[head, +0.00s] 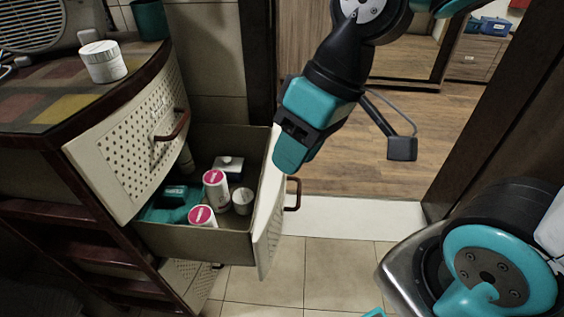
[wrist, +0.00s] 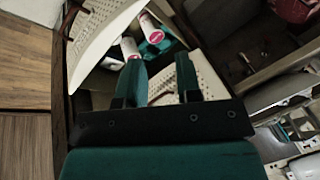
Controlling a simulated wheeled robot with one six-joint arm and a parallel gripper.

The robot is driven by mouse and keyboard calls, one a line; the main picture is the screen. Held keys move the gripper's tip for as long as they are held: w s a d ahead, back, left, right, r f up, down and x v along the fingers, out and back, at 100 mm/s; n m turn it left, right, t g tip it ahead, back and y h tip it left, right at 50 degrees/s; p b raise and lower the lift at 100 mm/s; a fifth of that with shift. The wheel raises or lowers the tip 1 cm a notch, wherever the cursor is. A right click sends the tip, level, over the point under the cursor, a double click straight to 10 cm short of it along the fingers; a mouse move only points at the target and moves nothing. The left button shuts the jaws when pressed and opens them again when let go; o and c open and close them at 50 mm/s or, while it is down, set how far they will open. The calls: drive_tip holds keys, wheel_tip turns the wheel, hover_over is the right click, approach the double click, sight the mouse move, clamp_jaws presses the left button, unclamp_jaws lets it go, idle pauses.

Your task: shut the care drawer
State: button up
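The care drawer (head: 235,246) is pulled well out of the cabinet in the head view. Its pale front panel (head: 268,225) faces right and has a dark red handle (head: 292,194). Inside are white containers with pink lids, a small white jar, a white-and-dark item and a teal item. The drawer front also shows at upper left in the wrist view (wrist: 97,40). My gripper (head: 291,152) hangs above the drawer's right end, close to the top of the front panel; I cannot tell if they touch. In the wrist view its two teal fingers (wrist: 160,80) stand apart with nothing held between them.
A perforated upper drawer (head: 135,150) with a red handle sits in the cabinet, left of the open drawer. A white jar (head: 103,61) and a fan-like appliance (head: 32,22) stand on the tiled cabinet top (head: 60,110). Tiled floor (head: 330,270) is free to the right, beside a doorway.

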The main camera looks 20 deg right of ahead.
drive_tip(key=w+d+f+m, duration=0.1)
drive_tip(key=w, duration=0.2)
drive_tip(key=w+d+f+m+t, duration=0.1)
drive_tip(key=w+d, duration=0.1)
drive_tip(key=w, duration=0.1)
drive_tip(key=w+d+f+m+t, duration=0.1)
drive_tip(key=w+d, duration=0.1)
drive_tip(key=w, duration=0.2)
drive_tip(key=shift+d+f+y, duration=0.1)
drive_tip(key=shift+f+y, duration=0.2)
drive_tip(key=shift+f, duration=0.05)
clamp_jaws()
drive_tip(key=w+d+f+m+t+h, duration=0.1)
drive_tip(key=w+d+f+m+t, duration=0.2)
drive_tip(key=d, duration=0.4)
drive_tip(key=w+d+f+m+t, duration=0.1)
drive_tip(key=w+d+f+m, duration=0.1)
drive_tip(key=w+d+f, duration=0.4)
drive_tip(key=a+r+x, duration=0.1)
drive_tip(key=a+x, duration=0.1)
drive_tip(key=x, duration=0.8)
drive_tip(key=shift+w+f+b, duration=0.15)
drive_tip(key=shift+w+b, duration=0.2)
drive_tip(key=shift+w, duration=0.15)
drive_tip(key=shift+a, duration=0.1)
